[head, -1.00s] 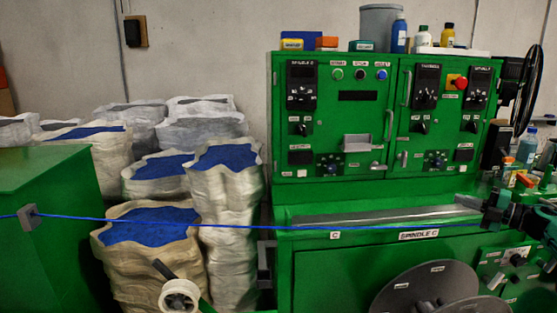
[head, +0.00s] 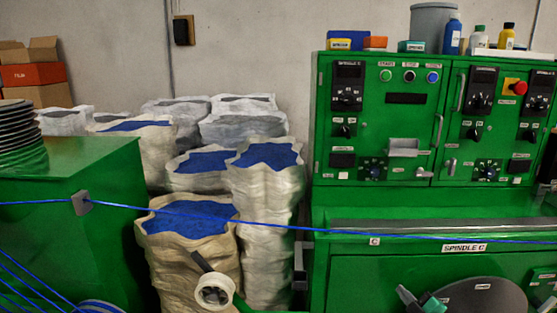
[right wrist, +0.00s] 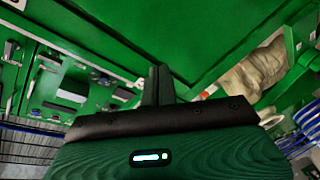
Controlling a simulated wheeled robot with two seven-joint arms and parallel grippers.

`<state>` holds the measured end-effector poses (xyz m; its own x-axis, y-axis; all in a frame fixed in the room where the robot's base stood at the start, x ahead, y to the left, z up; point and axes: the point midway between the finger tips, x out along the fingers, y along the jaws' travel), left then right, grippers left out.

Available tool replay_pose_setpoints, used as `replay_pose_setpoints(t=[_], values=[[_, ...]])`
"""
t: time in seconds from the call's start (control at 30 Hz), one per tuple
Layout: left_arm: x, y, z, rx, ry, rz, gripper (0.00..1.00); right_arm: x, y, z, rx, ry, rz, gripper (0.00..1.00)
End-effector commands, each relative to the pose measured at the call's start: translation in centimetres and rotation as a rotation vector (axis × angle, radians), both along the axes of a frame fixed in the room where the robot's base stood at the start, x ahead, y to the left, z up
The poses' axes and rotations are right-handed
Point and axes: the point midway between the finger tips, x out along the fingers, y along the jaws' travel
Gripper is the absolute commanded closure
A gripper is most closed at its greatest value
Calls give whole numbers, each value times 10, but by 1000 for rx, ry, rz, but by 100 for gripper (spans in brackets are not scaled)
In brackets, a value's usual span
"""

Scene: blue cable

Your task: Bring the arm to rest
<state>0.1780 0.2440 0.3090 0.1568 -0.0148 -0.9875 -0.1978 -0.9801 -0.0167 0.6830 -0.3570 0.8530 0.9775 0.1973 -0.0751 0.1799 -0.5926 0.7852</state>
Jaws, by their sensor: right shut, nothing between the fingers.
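My right gripper (head: 418,301) shows at the bottom edge of the head view, right of centre, in front of the dark round disc on the green machine. In the right wrist view its fingers (right wrist: 158,86) are together, with nothing between them. The blue cable (head: 270,226) runs across the head view from the left edge, through a grey guide (head: 81,203) on the green box, and past the machine front to the right edge. My right gripper is below the cable and apart from it. My left gripper is not in view.
The green machine (head: 380,212) with dials and switches fills the right side. Pale sacks with blue contents (head: 187,219) stand left of it. A white spool (head: 214,291) is at the bottom centre. More blue strands (head: 35,285) cross the lower left.

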Motion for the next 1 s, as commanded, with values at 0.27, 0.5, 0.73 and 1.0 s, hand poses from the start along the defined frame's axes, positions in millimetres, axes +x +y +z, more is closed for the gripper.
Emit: replay_pose_setpoints(t=[0.27, 0.5, 0.73, 1.0], values=[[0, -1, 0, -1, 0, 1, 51, -116, 69, -74, 246, 372, -248, 100], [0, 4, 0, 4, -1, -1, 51, -239, 101, -104, 397, 733, -442, 100], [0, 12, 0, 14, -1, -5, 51, -318, 115, -106, 463, 959, -544, 100], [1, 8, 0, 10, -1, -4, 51, -385, 125, -97, 507, 1146, -619, 100]])
